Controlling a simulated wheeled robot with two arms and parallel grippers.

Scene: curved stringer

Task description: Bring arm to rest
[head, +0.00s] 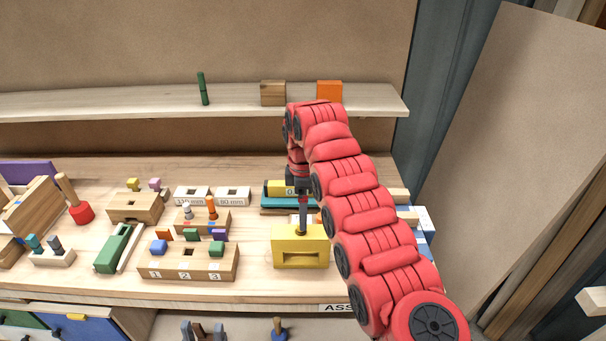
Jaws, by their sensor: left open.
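My red left arm (362,215) comes in from the lower right, arches up and bends down at its far end. Its gripper (302,228) points straight down, seen nearly edge-on, with its dark fingers at the top of a yellow block (301,259) near the table's front edge. The gripper is open. Whether the fingers touch the block or stand just over its top cannot be told. The yellow block has a dark slot in its front face and sits upright on the table. My right gripper does not show.
Left of the yellow block stands a numbered wooden block (188,275) with coloured pieces. Behind the gripper lies a teal and yellow stack (277,202). A wooden shelf (150,102) runs above, holding an orange block (329,93). A tall brown panel (515,150) leans at right.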

